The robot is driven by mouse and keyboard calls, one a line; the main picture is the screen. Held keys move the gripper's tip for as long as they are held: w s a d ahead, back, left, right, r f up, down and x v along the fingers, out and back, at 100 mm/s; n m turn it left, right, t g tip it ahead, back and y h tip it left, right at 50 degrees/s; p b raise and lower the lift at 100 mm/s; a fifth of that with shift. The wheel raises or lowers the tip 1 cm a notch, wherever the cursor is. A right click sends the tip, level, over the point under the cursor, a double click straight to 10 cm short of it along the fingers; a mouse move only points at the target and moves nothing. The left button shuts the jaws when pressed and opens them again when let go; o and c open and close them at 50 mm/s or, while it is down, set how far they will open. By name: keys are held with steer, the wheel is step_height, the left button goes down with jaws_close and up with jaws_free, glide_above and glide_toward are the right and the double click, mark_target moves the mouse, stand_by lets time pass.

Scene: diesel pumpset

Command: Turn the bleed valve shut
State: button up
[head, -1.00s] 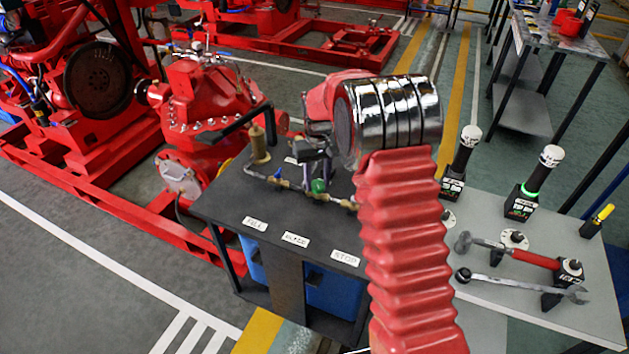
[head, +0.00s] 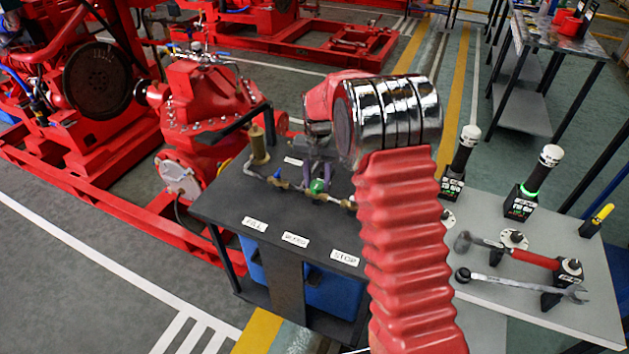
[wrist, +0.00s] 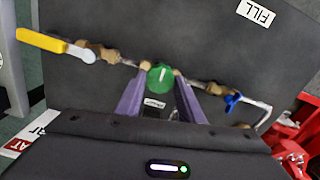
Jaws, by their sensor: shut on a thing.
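The bleed valve has a round green knob (head: 318,186) on a brass pipe line across the dark bench top, above the middle label. In the wrist view the green knob (wrist: 158,80) shows a short white mark. My gripper (head: 320,172) has come down from above. Its two purple fingers (wrist: 161,77) stand on either side of the knob and are shut on it. Part of the knob's rim is hidden by the fingers.
A blue-handled valve (wrist: 232,100) and a yellow-lever valve (wrist: 42,41) flank the knob on the same pipe. A brass vessel (head: 258,146) stands at the bench's back left. A grey table (head: 490,320) with tools stands at right.

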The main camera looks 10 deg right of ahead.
mark_target(317, 183)
steer(key=shift+w+r, duration=0.1)
steer(key=shift+r, duration=0.05)
steer(key=o, duration=1.1)
steer(key=shift+c, duration=0.2)
step_height(317, 183, up, 14)
steer(key=shift+f, duration=0.2)
